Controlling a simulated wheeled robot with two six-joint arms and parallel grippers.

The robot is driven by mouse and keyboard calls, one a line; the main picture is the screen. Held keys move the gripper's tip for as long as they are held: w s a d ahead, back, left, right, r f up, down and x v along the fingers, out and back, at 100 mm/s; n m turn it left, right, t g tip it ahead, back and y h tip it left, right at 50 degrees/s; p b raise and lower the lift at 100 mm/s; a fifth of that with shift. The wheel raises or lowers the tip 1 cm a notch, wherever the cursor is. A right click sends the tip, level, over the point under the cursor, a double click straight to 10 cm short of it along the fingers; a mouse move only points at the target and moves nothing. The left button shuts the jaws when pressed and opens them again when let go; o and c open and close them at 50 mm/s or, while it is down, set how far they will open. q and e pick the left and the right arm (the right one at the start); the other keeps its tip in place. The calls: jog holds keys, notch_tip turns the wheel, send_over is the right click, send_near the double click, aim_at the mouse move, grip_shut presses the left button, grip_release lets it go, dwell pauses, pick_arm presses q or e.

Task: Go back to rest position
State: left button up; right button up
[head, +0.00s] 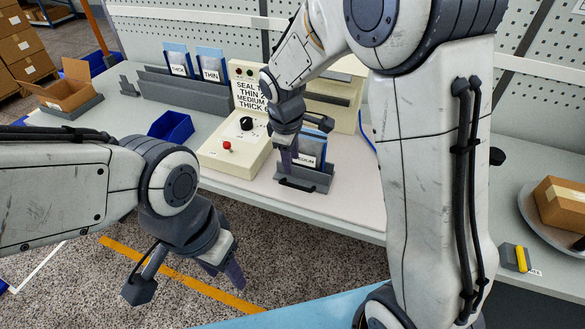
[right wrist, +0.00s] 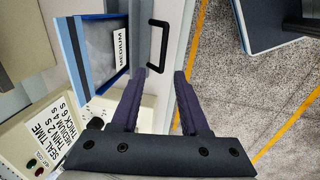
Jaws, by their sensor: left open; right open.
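My left gripper (head: 187,282) is open and empty, hanging low over the floor in front of the bench. My right gripper (head: 300,150) is over the bench at a grey holder (head: 318,181). The holder carries a blue-edged pouch labelled MEDIUM (head: 309,158) and has a black handle (head: 296,185) on its front. In the right wrist view my right gripper (right wrist: 159,72) is open, with nothing between its purple fingers. The handle (right wrist: 158,45) lies just beyond the fingertips, and the MEDIUM pouch (right wrist: 100,50) is to the left.
A cream control box (head: 232,152) with a dial, red button and seal-time sign stands left of the holder. A rack (head: 185,93) holds THICK and THIN pouches behind. A blue bin (head: 171,127), an open carton (head: 70,92) and a right-hand box (head: 561,203) stand on the bench.

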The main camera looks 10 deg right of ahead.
jog(key=shift+a+r, duration=0.1)
jog(key=shift+r, duration=0.35)
jog(key=shift+s, duration=0.1)
